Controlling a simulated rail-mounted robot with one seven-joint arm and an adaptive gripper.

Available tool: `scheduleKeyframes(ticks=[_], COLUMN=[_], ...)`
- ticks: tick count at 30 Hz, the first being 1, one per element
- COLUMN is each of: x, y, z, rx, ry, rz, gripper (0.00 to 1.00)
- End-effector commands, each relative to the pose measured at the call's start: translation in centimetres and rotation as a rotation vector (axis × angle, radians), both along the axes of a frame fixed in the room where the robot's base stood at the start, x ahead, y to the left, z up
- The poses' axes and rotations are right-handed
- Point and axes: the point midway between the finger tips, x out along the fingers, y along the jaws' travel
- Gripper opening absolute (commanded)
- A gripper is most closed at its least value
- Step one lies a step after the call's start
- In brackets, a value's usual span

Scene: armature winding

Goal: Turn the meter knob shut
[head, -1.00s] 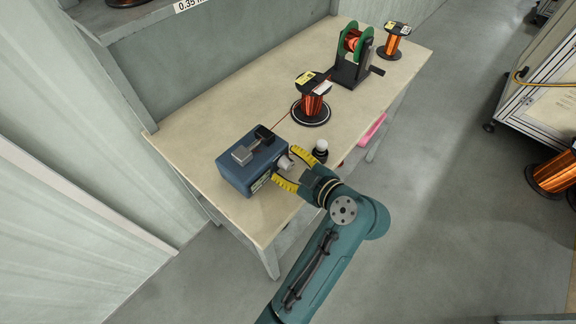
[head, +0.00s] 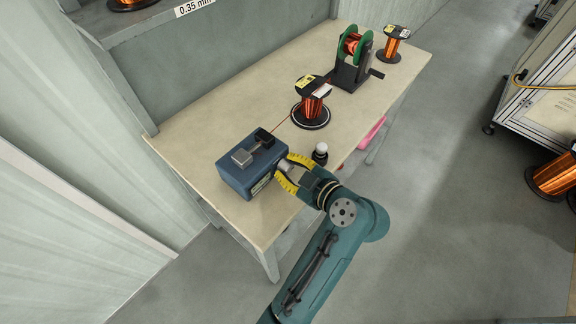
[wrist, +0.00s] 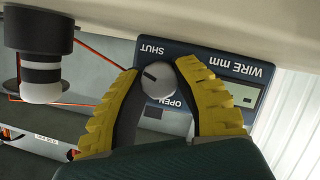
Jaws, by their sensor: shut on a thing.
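The blue wire meter (head: 243,180) stands at the near left end of the bench. Its light grey knob (wrist: 157,81) sits on the front face, between the printed words SHUT and OPEN in the wrist view. A dark mark on the knob points to the upper left there. My gripper (wrist: 159,70) has its yellow ribbed fingers on both sides of the knob and is shut on it. In the head view my gripper (head: 284,170) reaches the meter from the right. The fingers hide part of the meter face.
A small black bottle with a white top (head: 320,153) stands close to my gripper; it also shows in the wrist view (wrist: 41,80). A copper wire spool (head: 311,106) stands behind it, its wire running to the meter. A green winder (head: 354,62) stands farther back.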

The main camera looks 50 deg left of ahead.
Motion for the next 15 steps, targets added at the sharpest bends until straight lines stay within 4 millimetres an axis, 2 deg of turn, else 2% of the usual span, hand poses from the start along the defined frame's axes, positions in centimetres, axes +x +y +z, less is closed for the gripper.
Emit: scheduleKeyframes(ticks=[8, 15], x=[0.04, 0.04], y=[-0.03, -0.02], z=[0.15, 0.13], rx=[-0.019, -0.042], ry=[0.118, 0.29], rz=[-0.001, 0.0], gripper=[0.0, 0.0])
